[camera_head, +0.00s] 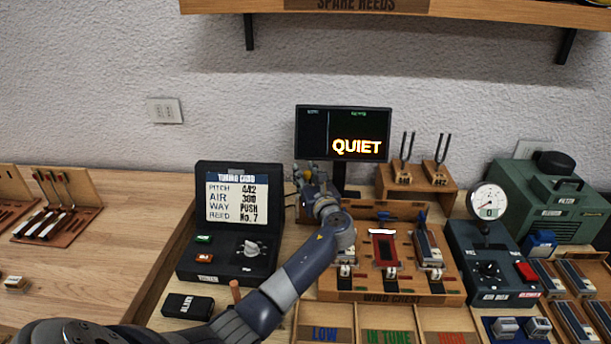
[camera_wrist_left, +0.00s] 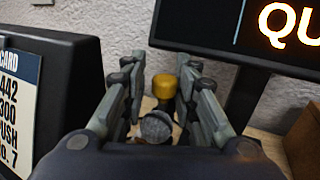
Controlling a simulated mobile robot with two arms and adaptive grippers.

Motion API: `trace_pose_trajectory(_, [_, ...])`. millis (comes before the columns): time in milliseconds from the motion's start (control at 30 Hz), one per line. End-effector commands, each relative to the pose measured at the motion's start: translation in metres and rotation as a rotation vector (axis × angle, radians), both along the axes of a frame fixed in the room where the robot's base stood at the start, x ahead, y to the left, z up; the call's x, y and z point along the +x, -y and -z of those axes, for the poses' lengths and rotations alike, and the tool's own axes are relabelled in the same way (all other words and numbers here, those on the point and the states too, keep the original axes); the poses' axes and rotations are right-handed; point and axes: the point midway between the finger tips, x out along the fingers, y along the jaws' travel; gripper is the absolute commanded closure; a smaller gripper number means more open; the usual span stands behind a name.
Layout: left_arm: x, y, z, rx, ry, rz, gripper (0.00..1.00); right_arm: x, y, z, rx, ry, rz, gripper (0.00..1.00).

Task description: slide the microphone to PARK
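My left gripper (camera_head: 306,176) reaches to the back of the bench, left of the monitor's stand. In the left wrist view the two fingers (camera_wrist_left: 163,85) are spread apart. A round grey mesh head, apparently the microphone (camera_wrist_left: 155,127), shows low between them. A yellow cylindrical knob (camera_wrist_left: 165,87) stands just beyond it, also between the fingers, with a gap visible on both sides. Whether the knob belongs to the microphone I cannot tell. In the head view my gripper mostly hides this spot. No PARK mark is legible. My right gripper is not in view.
The monitor (camera_head: 343,134) reads QUIET, close right of the gripper. The black card box (camera_head: 232,261) stands close left. The wind chest (camera_head: 390,297) lies in front, right of my forearm. Tuning forks (camera_head: 418,183) stand at the back. A gauge box (camera_head: 495,264) is farther right.

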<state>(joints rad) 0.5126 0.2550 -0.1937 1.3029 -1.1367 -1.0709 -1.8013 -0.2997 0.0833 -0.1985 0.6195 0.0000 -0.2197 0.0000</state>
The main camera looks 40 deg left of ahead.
Motion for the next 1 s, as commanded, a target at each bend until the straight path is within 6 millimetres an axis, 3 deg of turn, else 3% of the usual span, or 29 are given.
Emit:
trace_pose_trajectory(167, [-0.006, 0.010, 0.001, 0.000, 0.000, 0.004, 0.73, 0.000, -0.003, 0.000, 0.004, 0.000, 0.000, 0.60])
trace_pose_trajectory(633, [-0.059, 0.083, 0.001, -0.002, -0.001, 0.002, 0.73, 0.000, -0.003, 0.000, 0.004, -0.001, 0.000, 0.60])
trace_pose_trajectory(1000, [-0.071, 0.097, 0.000, 0.000, 0.000, -0.001, 0.73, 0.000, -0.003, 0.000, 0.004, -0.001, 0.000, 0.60])
